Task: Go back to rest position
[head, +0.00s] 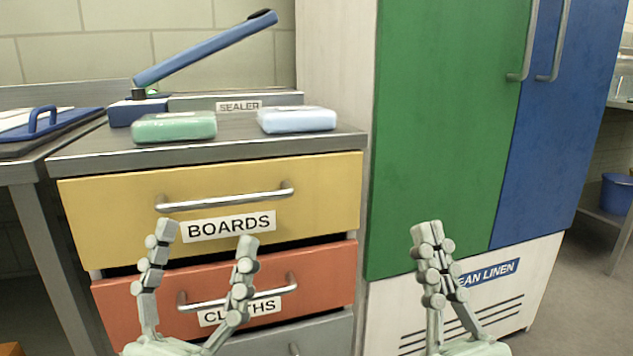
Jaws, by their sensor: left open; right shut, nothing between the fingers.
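My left gripper (207,236) is open and empty, its two pale green fingers spread upward in front of the drawers. It hides part of the red drawer marked CLOTHS (335,268). My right gripper (427,228) is shut with nothing between its fingers, pointing up in front of the white cabinet base. It covers the start of the blue label ending in LINEN (495,272). Both grippers stand apart from each other at the bottom of the head view, and the forearms are mostly out of view.
A green pack (174,127) and a pale blue pack (297,120) lie on the steel counter (250,147), before the sealer (200,103) with its raised blue arm. The yellow BOARDS drawer (325,190) is below. Green (440,130) and blue (565,130) doors stand right.

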